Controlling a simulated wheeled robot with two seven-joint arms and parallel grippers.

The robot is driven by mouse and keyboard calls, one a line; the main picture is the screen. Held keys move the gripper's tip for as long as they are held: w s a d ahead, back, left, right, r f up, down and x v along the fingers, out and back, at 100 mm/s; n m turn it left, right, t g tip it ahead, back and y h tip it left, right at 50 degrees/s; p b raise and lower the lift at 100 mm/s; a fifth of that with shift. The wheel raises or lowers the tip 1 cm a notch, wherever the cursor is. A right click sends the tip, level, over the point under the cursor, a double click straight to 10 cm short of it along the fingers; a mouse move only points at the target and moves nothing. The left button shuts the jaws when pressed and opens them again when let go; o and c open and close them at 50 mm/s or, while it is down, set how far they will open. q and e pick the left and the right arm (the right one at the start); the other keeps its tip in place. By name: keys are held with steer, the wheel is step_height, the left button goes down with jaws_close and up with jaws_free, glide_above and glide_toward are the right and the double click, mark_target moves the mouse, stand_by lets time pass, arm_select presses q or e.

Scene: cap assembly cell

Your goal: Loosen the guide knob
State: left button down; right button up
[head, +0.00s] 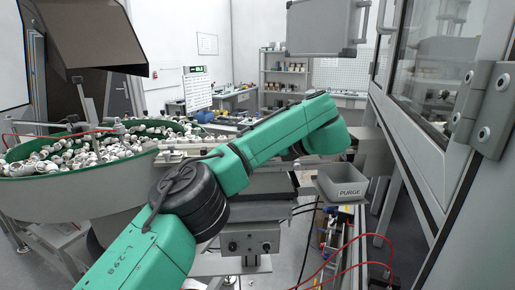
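My green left arm comes in from the bottom left and reaches up to the right across the middle of the head view. Its far end is beside a grey block (374,152) on the machine. My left gripper is hidden behind the arm or out of sight. My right gripper is not in the picture. Small dark round knobs (233,246) show on a grey bracket (250,238) below the arm. I cannot tell whether one of them is the guide knob. The arm hides much of the guide track (172,145) leading from the bowl.
A green-rimmed feeder bowl (75,171) full of white caps stands at left, under a dark hopper (95,35). A grey PURGE bin (341,188) is right of the arm. A glazed machine frame (425,175) fills the right side. Red hoses (352,266) hang low.

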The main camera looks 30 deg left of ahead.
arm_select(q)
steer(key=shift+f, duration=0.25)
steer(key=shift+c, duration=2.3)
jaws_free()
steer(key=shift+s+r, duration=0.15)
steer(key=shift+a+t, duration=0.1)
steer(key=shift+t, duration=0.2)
